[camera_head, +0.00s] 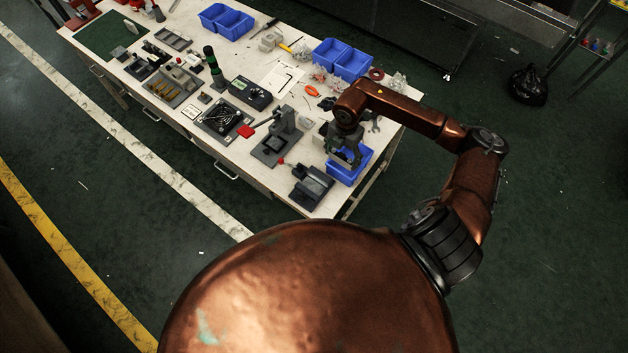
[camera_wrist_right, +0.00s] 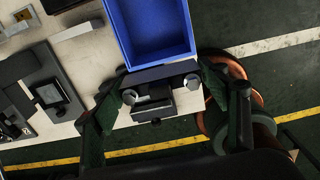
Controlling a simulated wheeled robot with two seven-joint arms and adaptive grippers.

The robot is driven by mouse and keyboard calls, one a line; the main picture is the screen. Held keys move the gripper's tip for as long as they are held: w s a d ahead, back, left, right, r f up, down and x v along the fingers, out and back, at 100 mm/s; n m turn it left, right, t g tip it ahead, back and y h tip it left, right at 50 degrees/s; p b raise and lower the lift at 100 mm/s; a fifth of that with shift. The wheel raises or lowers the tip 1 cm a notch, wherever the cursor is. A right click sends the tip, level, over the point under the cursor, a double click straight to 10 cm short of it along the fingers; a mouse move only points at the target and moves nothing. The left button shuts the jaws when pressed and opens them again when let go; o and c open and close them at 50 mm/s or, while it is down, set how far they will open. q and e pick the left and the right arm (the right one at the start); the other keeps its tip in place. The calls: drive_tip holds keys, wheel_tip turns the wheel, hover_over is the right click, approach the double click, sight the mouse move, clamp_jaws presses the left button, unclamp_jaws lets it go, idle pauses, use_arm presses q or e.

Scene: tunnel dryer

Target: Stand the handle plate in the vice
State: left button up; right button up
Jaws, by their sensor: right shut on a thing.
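My right gripper (camera_head: 345,160) points down over the front right corner of the bench; it also shows in the right wrist view (camera_wrist_right: 160,93). It is shut on the handle plate (camera_wrist_right: 160,74), a dark bar-like plate lying across between the two fingers, with a grey knob near each end. The vice (camera_head: 312,185), a dark grey block, stands at the bench corner, just left of and nearer than the gripper. In the wrist view part of the vice (camera_wrist_right: 154,107) shows below the plate. I cannot tell whether they touch. My left gripper is not in view.
A blue bin (camera_head: 350,172) stands right beside the gripper and vice. A grey press-like fixture (camera_head: 275,146) stands to the left. Trays, tools and more blue bins (camera_head: 342,59) crowd the bench (camera_head: 225,165). Beyond the bench edge is open floor.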

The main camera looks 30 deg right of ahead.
drive_tip(key=a+f, duration=0.2)
drive_tip(key=a, duration=0.1)
drive_tip(key=w+a+f+p, duration=0.1)
drive_tip(key=a+f, duration=0.4)
drive_tip(key=a, duration=0.1)
drive_tip(key=shift+w+a+f, duration=0.15)
drive_tip(key=shift+w, duration=0.25)
drive_tip(key=f, duration=0.1)
drive_tip(key=f+p, duration=0.1)
drive_tip(key=f, duration=0.1)
drive_tip(key=shift+a, duration=0.3)
drive_tip(key=shift+f, duration=0.4)
drive_tip(key=shift+f, duration=0.2)
drive_tip(key=o, duration=1.5)
drive_tip(key=shift+r, duration=0.15)
